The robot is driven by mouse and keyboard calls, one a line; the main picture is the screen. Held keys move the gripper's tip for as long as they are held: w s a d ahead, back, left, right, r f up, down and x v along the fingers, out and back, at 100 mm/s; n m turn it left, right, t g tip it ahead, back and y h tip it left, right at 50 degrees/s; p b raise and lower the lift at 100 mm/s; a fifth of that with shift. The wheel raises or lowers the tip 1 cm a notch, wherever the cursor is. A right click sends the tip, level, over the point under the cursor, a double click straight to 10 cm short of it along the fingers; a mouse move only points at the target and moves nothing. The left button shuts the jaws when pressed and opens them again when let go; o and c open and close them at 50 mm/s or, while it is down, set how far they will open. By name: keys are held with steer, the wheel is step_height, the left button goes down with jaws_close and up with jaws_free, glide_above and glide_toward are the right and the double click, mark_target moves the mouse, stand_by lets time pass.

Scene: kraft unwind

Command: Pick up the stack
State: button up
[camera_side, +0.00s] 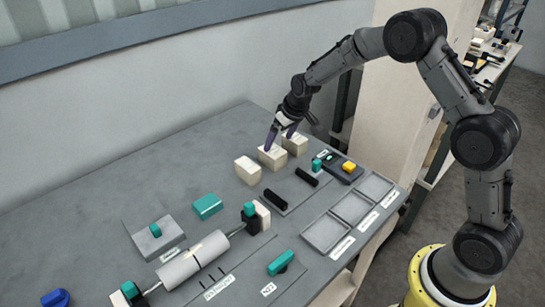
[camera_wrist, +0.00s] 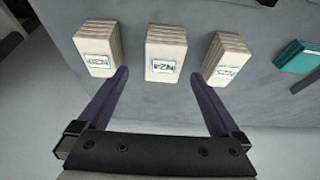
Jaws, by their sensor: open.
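Three cream paper stacks stand in a row, each with a small label on top. The wrist view shows the left stack (camera_wrist: 98,42), the middle stack (camera_wrist: 166,45) and the right stack (camera_wrist: 228,52). The middle label seems to read N24; the other labels are too small to read surely. My gripper (camera_wrist: 160,74) is open and empty, its purple fingers on either side of the middle stack's near end in the picture. In the side view my gripper (camera_side: 281,138) hangs over the middle stack (camera_side: 272,157); the other stacks stand at its left (camera_side: 248,171) and right (camera_side: 295,144).
Two black bars (camera_side: 306,177) lie near the stacks. A dark box with a yellow button (camera_side: 348,166) and grey trays (camera_side: 327,233) stand to the right. A teal block (camera_side: 208,206) and a white roller (camera_side: 194,260) lie nearer the camera. The table behind the stacks is clear.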

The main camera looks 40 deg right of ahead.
mark_target(273, 150)
steer(key=shift+a+x, duration=0.15)
steer(key=shift+x, duration=1.55)
steer(key=shift+a+x, duration=0.15)
steer(key=shift+x, duration=1.5)
steer(key=shift+c, duration=0.3)
steer(key=c, duration=1.3)
steer(key=shift+r, duration=0.15)
